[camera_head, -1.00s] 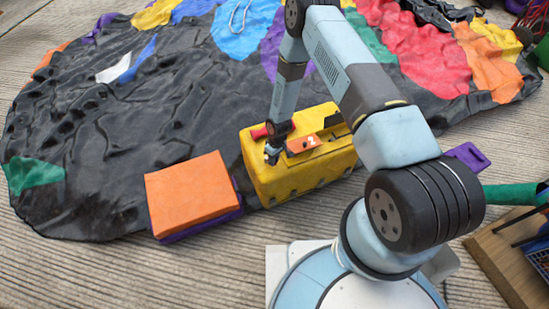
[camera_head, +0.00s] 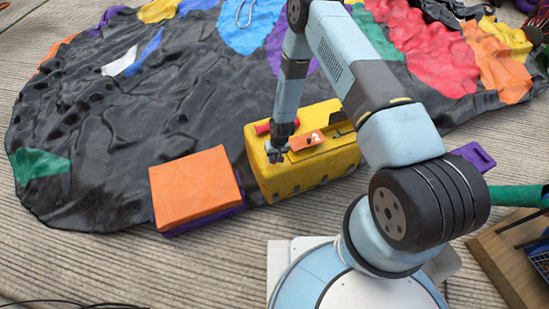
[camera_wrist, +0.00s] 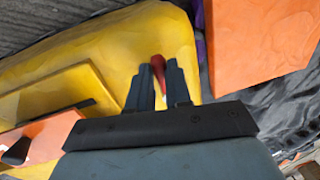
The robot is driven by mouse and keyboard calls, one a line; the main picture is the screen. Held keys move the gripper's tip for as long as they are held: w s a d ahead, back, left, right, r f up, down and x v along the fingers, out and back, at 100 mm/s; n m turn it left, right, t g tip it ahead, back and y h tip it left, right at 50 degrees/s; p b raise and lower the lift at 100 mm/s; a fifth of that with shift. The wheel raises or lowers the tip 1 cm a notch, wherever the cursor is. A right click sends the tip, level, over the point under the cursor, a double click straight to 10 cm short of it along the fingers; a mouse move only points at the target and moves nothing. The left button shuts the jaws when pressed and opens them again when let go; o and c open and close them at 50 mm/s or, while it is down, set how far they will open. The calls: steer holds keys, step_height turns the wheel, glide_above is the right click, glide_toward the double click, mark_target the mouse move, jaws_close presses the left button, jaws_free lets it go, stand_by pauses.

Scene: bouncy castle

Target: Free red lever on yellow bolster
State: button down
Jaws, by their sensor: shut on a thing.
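The yellow bolster (camera_head: 322,168) lies in front of my arm, and its top fills much of the wrist view (camera_wrist: 105,45). My gripper (camera_head: 277,157) points down at the bolster's left part. In the wrist view its fingers (camera_wrist: 155,84) are close together around the red lever (camera_wrist: 158,64), shut on it.
An orange block on a purple base (camera_head: 195,187) stands just left of the bolster. The crumpled black sheet with coloured patches (camera_head: 100,130) spreads behind and left. A wooden board (camera_head: 515,262) with gear lies at right. Bare planks are free at front left.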

stand_by(0.3)
steer(key=c, duration=1.1)
jaws_free()
steer(key=shift+r, duration=0.1)
steer(key=r, duration=0.4)
steer(key=d+r, duration=0.1)
steer(key=r, duration=0.4)
steer(key=d+r, duration=0.1)
steer(key=r, duration=0.3)
steer(key=shift+w+r, duration=0.2)
steer(key=shift+w, duration=0.15)
